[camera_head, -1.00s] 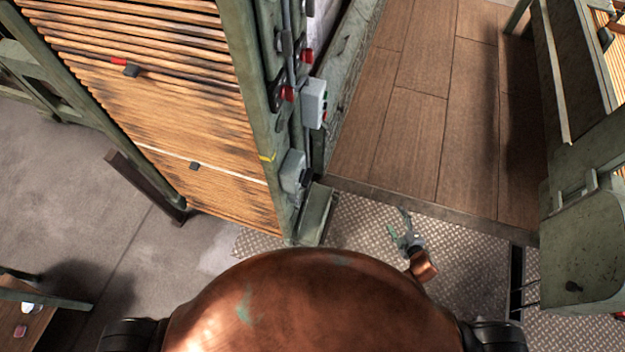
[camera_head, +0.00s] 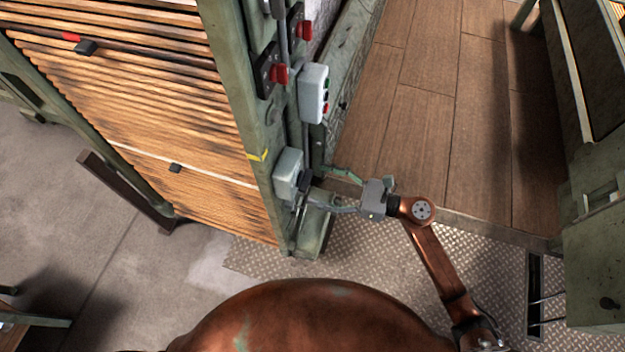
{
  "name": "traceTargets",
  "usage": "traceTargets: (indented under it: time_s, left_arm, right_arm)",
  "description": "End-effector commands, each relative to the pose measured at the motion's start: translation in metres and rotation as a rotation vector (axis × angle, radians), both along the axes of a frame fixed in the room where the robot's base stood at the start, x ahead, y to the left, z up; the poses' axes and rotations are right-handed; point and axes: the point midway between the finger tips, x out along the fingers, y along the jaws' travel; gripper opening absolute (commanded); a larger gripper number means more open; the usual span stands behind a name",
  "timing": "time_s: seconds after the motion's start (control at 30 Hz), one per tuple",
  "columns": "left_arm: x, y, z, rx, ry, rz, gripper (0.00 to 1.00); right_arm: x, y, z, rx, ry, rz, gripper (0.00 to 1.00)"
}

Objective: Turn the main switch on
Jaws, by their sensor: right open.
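A grey switch box (camera_head: 288,172) is mounted low on the green post in the head view. A small dark part (camera_head: 304,182) sticks out on its right side. I cannot tell from its look whether this box is the main switch. My right gripper (camera_head: 320,186) reaches in from the right with its greenish fingers spread. One finger is above and one below the level of the dark part, close to the box. The gripper holds nothing that I can see; whether it touches the dark part is unclear. My left gripper is not in view.
Above it on the post are a grey button box (camera_head: 313,92) with coloured buttons and two red handles, one lower (camera_head: 278,75) and one upper (camera_head: 302,32). A slatted wooden panel (camera_head: 150,110) stands to the left. Wooden flooring (camera_head: 420,120) lies open to the right.

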Motion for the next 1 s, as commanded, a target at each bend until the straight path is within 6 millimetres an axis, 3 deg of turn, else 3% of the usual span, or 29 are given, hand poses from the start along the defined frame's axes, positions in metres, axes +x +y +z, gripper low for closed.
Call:
traceTargets:
  time_s: [0.2,0.53,1.0]
  left_arm:
    - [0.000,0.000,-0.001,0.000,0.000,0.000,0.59]
    - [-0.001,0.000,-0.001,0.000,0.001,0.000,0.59]
    - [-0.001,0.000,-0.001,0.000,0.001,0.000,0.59]
  right_arm:
    - [0.008,0.022,-0.001,0.001,0.002,-0.002,0.68]
    - [0.009,0.026,-0.001,0.001,0.004,-0.002,0.68]
    - [0.009,0.026,-0.001,0.001,0.004,-0.002,0.36]
